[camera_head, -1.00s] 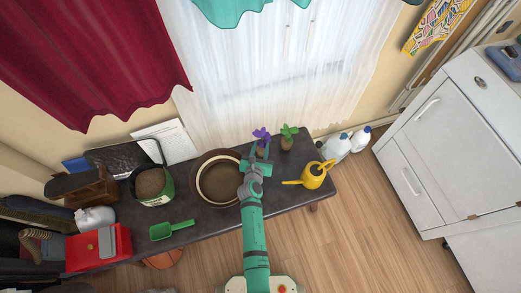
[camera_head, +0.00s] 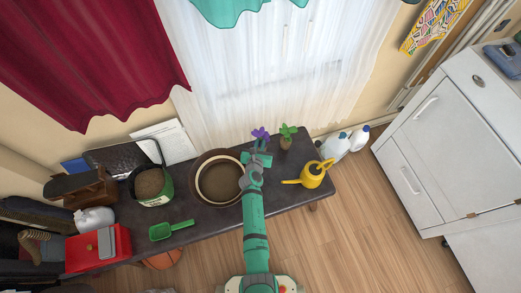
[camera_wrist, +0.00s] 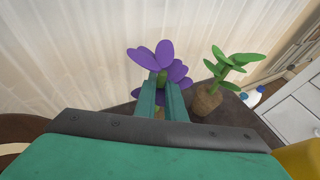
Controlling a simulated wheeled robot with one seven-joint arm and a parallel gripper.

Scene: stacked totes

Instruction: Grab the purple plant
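The purple plant (camera_head: 260,134) stands near the back edge of the dark table. In the wrist view its purple petals (camera_wrist: 168,62) rise above and between my fingertips, and my fingers hide most of its lower part. My gripper (camera_head: 259,151) is at the plant, on its near side. In the wrist view the two teal fingers of my gripper (camera_wrist: 163,90) are apart, with part of the plant showing in the gap. I cannot tell whether either finger touches it.
A green plant in a brown pot (camera_head: 286,143) stands close on the right. A yellow watering can (camera_head: 312,176) is at the table's right end. A large round pot (camera_head: 207,202) is to the left, beside my arm. A white curtain (camera_head: 240,75) hangs behind the table.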

